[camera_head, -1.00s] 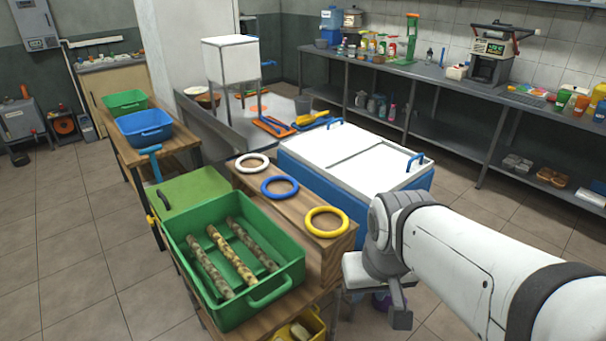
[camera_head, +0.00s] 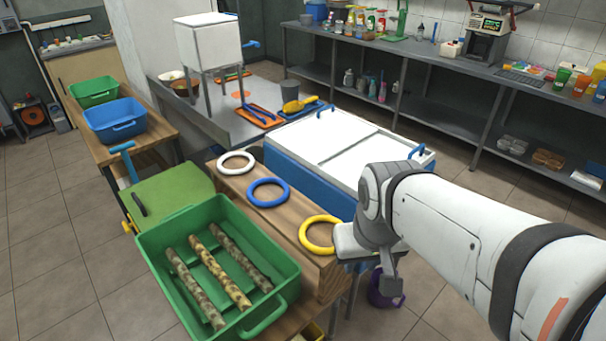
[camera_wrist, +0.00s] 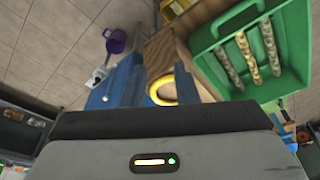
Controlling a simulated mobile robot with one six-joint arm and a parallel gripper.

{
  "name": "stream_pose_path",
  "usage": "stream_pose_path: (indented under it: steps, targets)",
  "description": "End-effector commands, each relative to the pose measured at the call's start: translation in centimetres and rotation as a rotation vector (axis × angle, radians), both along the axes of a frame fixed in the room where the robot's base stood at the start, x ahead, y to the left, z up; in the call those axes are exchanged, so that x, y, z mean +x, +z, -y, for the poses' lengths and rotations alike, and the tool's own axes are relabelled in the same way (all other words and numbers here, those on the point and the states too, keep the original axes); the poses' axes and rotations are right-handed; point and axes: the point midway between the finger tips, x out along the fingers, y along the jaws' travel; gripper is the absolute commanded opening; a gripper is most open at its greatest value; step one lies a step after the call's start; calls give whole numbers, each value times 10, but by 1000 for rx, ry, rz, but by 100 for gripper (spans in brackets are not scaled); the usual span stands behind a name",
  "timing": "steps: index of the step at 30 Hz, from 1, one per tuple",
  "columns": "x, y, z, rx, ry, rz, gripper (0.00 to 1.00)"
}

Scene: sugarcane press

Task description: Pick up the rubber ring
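Three rings lie in a row on a wooden block in the head view: a white ring (camera_head: 236,171), a blue ring (camera_head: 268,205) and a yellow ring (camera_head: 303,234). The yellow ring is nearest my arm, and its right edge is partly hidden by the arm's end. Which one is the rubber ring cannot be told. In the wrist view, my gripper (camera_wrist: 160,68) has its two fingers apart with nothing held. The yellow ring (camera_wrist: 156,100) shows between the fingers, beyond them and partly covered by the gripper body.
A green crate (camera_head: 287,315) with sugarcane pieces stands left of the wooden block (camera_head: 300,262). A white-lidded blue cooler (camera_head: 330,190) stands behind the block. A purple container (camera_head: 385,290) is low beneath my arm.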

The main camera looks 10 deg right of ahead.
Motion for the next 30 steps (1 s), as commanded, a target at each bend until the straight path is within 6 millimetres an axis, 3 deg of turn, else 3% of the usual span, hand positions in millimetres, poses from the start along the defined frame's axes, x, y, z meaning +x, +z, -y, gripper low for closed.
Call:
stream_pose_path:
  steps: [5,12,21,30]
  targets:
    - [14,5,1,7,-3,-20,27]
    - [81,8,9,43,-24,-99,27]
    - [161,-27,31,96,-46,-187,27]
    - [188,-57,41,118,-56,-219,27]
